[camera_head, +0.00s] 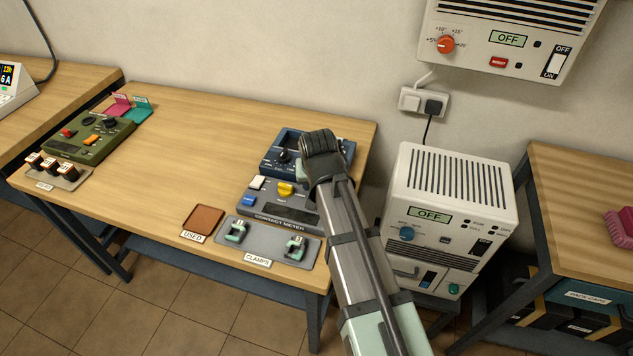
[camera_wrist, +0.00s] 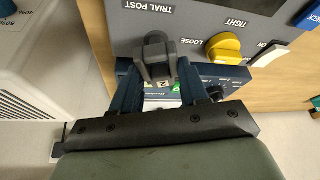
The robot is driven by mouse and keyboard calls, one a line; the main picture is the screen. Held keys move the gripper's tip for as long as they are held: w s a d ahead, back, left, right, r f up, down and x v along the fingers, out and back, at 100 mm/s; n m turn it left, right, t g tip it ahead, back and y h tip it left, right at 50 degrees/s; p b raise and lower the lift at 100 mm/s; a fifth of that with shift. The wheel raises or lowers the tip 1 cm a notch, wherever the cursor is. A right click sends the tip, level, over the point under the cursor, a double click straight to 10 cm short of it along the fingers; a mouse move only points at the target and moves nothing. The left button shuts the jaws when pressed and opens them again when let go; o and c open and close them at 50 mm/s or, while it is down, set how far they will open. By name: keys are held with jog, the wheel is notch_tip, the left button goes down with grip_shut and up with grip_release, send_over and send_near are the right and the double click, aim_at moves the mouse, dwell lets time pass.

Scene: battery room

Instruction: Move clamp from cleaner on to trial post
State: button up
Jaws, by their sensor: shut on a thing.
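My gripper (camera_wrist: 158,78) is shut on the clamp (camera_wrist: 156,62), whose dark grey jaw part shows between the two blue fingers in the wrist view. The clamp is over the grey contact meter (camera_head: 292,209), close to its printed TRIAL POST label (camera_wrist: 153,7). The post itself is hidden, so I cannot tell whether the clamp touches it. The dark blue unit (camera_head: 270,161) behind the meter seems to be the cleaner; my wrist covers part of it. In the head view my fingertips are hidden. The yellow TIGHT/LOOSE knob (camera_wrist: 224,48) is beside the clamp.
The clamp tray (camera_head: 268,238) holds two mint clamps in front of the meter. A brown USED pad (camera_head: 203,216) lies left of it. A green unit (camera_head: 88,139) stands at the table's left. The table's middle is clear. A white cabinet (camera_head: 455,178) stands right of the table.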

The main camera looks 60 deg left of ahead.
jog(key=shift+f, duration=1.1)
dwell(2.4)
dwell(0.3)
jog(key=o, duration=1.2)
jog(key=shift+v, duration=2.5)
